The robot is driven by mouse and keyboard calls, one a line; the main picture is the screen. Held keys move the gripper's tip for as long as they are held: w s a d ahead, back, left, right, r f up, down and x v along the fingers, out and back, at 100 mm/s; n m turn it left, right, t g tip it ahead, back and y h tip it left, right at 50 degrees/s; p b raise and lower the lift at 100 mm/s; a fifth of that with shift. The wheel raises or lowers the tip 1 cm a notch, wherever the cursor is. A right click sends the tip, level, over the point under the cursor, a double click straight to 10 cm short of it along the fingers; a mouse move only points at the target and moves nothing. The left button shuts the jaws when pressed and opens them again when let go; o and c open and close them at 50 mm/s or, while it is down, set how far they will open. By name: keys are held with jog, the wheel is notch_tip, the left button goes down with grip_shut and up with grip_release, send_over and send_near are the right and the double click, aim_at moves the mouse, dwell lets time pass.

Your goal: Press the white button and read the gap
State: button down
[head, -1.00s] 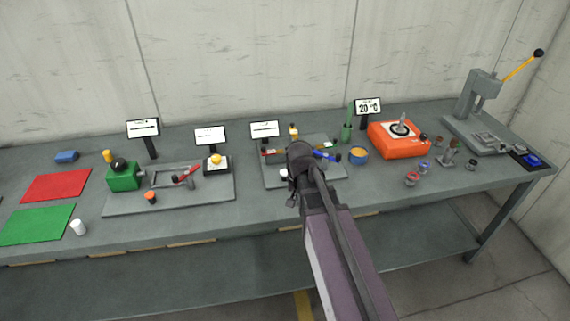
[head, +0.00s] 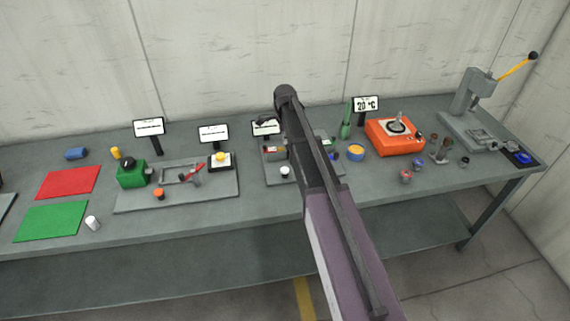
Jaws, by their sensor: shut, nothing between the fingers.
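The white button (head: 285,172) is a small round cap at the front of a grey plate (head: 270,179), left of my arm. A display (head: 261,130) stands behind that plate; its reading is too small to make out and it is partly covered. My gripper (head: 266,121) shows only as a small dark part in front of the display, left of my arm's upper end. It is shut and empty, above and behind the button and apart from it.
To the left stand a yellow button (head: 220,157) on its box, a green block (head: 131,176) and two displays. To the right are an orange device (head: 394,138), a blue-and-yellow round pot (head: 355,153) and a lever press (head: 474,95). The bench front has clear room.

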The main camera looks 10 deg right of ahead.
aim_at(285, 171)
jog(key=shift+f, duration=0.2)
dwell(0.3)
notch_tip(285, 171, down, 14)
jog(key=b, duration=1.4)
jog(key=shift+r, duration=0.2)
jog(key=shift+f+b, duration=0.75)
jog(key=shift+s+f+b, duration=0.1)
jog(key=shift+f+b, duration=0.15)
jog(key=shift+b, duration=0.05)
jog(key=shift+s, duration=0.25)
jog(key=shift+s+f+b, duration=0.1)
jog(key=shift+s+b, duration=0.05)
jog(key=shift+b, duration=0.15)
